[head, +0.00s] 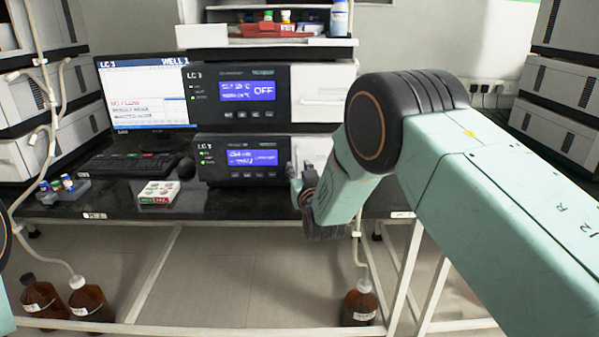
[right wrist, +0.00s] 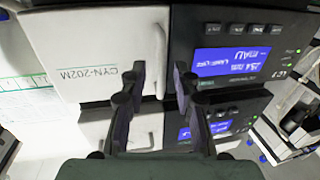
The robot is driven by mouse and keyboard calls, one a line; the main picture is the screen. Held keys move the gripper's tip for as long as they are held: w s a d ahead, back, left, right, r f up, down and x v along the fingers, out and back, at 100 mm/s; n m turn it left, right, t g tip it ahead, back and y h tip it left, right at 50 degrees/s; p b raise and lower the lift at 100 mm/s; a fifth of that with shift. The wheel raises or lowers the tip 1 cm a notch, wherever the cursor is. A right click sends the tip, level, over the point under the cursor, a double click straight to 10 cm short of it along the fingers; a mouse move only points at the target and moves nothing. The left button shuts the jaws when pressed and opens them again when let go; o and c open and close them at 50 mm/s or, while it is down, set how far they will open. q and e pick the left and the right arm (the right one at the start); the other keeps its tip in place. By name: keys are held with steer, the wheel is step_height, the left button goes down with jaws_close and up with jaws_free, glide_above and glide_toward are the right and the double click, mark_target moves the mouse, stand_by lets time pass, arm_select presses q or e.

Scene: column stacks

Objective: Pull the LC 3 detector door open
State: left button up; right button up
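The LC 3 detector (head: 243,158) is the lower of two stacked dark-fronted units in the head view, with a blue screen. Its white door (right wrist: 95,45), marked CYN-202M, looks shut in the right wrist view, which is upside down. The door's upright white handle (right wrist: 160,40) lies between my right fingertips in the picture. My right gripper (right wrist: 159,72) is open, with a gap on both sides of the handle; I cannot tell how deep the fingers reach. In the head view my right gripper (head: 302,186) and arm hide part of the door. My left gripper is out of view.
The upper unit (head: 238,92) has its own white door (head: 322,85) and reads OFF. A monitor (head: 145,95), keyboard (head: 128,165), mouse (head: 186,168) and vial tray (head: 160,193) are to the left on the black bench. Brown bottles (head: 90,303) stand below.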

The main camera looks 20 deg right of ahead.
steer(key=shift+w+a+f, duration=0.1)
steer(key=shift+w, duration=0.2)
steer(key=shift+s, duration=0.15)
steer(key=c, duration=0.4)
jaws_close()
